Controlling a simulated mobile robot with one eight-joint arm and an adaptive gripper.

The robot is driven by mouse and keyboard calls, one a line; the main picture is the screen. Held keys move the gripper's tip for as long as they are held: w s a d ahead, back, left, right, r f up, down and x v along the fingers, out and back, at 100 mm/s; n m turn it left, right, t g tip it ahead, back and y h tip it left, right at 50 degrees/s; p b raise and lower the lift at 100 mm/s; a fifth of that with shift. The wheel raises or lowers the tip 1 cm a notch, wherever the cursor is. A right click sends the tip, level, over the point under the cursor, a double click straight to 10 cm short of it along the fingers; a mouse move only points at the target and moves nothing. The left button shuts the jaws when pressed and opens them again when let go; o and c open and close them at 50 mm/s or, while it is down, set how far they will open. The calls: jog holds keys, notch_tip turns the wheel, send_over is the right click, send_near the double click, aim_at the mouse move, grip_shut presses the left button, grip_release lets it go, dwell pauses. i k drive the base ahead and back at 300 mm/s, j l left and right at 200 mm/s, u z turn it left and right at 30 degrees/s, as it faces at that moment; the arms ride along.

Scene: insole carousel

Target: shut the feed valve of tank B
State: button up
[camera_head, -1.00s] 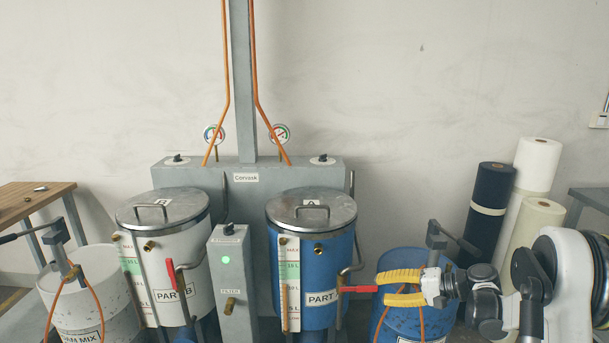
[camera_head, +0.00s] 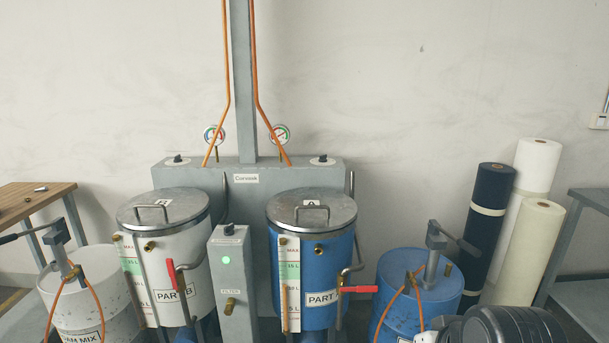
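Tank B (camera_head: 163,247) is the white tank left of centre, marked PART B, with a metal lid lettered B. Its red valve handle (camera_head: 170,273) stands nearly upright on the tank's lower right side. Tank A (camera_head: 313,262) is the blue tank to its right. The red valve handle of tank A (camera_head: 361,289) lies level and points right. My gripper's fingers are not in view. Only dark and white parts of my arm show at the bottom right edge, well away from tank B.
A grey filter box (camera_head: 230,270) with a green light stands between the tanks. A white drum (camera_head: 92,290) with a pump is at left, a blue drum (camera_head: 430,275) at right. Rolls (camera_head: 490,195) stand against the wall, and a wooden bench (camera_head: 35,200) is at far left.

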aim_at(169, 261)
jog(key=u, duration=1.25)
jog(key=i+l, duration=1.05)
jog(key=l, duration=0.1)
